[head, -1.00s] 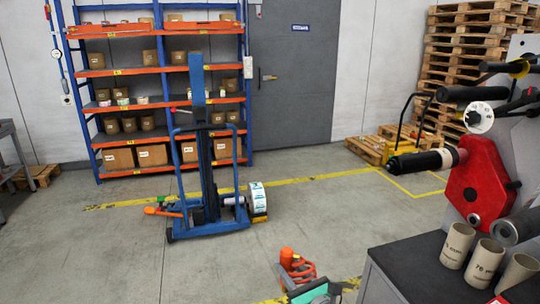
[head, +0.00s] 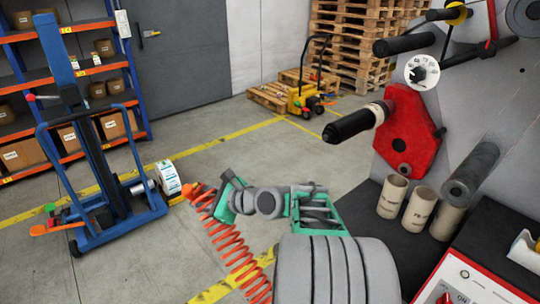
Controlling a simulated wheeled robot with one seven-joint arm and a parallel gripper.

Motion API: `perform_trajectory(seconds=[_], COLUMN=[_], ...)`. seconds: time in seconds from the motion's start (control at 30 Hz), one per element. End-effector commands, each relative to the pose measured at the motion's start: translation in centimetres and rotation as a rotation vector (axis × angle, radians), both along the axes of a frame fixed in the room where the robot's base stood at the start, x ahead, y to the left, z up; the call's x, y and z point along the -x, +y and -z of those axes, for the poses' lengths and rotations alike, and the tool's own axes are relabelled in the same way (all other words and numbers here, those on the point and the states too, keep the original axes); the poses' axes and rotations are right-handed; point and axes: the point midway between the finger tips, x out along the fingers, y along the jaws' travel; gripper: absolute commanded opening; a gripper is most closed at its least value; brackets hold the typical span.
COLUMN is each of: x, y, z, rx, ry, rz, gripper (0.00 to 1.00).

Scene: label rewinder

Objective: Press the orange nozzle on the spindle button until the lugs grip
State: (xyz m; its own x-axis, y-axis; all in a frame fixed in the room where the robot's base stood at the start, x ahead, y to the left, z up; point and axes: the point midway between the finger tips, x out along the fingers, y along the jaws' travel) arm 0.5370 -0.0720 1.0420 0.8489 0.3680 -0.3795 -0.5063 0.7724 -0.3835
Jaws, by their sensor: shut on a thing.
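The orange nozzle (head: 197,190) is at the far left end of my arm in the head view, with an orange coiled hose hanging below it. My gripper (head: 212,192) is shut on the nozzle; its fingers are small and partly hidden. The spindle (head: 352,123) is a black bar with a pale band, sticking out leftward from a red plate (head: 408,132) on the machine. My gripper and the nozzle are well apart from it, lower and to its left. The button at the spindle's free end and the lugs are too small to make out.
Several cardboard cores (head: 393,196) stand on a dark cabinet top below the spindle, under a lower grey roller (head: 470,172). A yellow pallet truck (head: 303,100) is behind. Open floor lies between.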

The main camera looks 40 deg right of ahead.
Motion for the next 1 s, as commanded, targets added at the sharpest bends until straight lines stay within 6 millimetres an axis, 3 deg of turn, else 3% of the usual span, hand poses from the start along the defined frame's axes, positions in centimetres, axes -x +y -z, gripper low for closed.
perform_trajectory(seconds=[0.03, 0.2, 0.4, 0.57, 1.0], x=[0.2, 3.3, 8.1, 9.8, 9.7], y=[-1.8, -8.8, -14.8, -16.4, -19.3], z=[-1.9, -5.7, -9.1, -10.0, -10.1], rx=[0.120, 0.614, 0.925, 0.997, 0.999], ry=[0.026, 0.114, 0.135, 0.135, 0.133], rz=[-0.038, -0.198, -0.272, -0.287, -0.288], gripper=[0.00, 0.00, 0.00, 0.00, 0.00])
